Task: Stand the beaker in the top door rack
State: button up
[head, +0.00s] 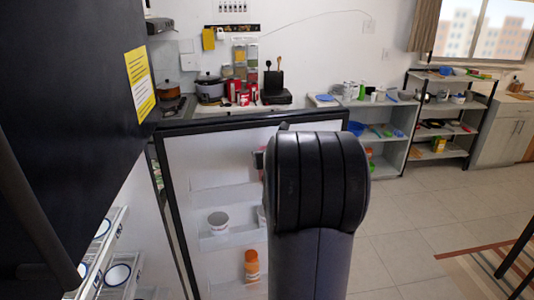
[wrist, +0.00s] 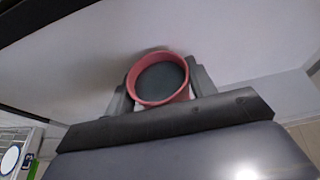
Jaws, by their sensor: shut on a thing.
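The beaker (wrist: 188,95) is reddish-pink with a dark inside and shows in the wrist view, mouth toward the camera. My gripper (wrist: 160,88) is shut on it, one finger on each side. In the head view my arm hides most of the gripper; a small pink patch (head: 258,160), likely the beaker, shows at the arm's left edge. It is in front of the open fridge door's pale inner face (head: 205,160). A faint upper rack (head: 222,192) runs across the door below that patch. I cannot tell whether the beaker touches the door or rack.
A lower door rack (head: 215,242) holds a white cup (head: 218,222). An orange bottle (head: 251,265) stands lower on the door. At left, fridge shelves hold white, blue-rimmed cups (head: 117,274). The dark door frame (head: 178,225) borders the space; open floor lies to the right.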

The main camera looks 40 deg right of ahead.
jog(key=shift+f, duration=0.75)
jog(key=shift+f+b, duration=0.15)
jog(key=shift+b, duration=0.3)
jog(key=o, duration=1.1)
jog(key=shift+o, duration=0.2)
jog(key=shift+r, duration=0.25)
jog(key=p+v, duration=0.1)
jog(key=v, duration=1.1)
jog(key=shift+f+p, duration=0.15)
jog(key=shift+p, duration=0.2)
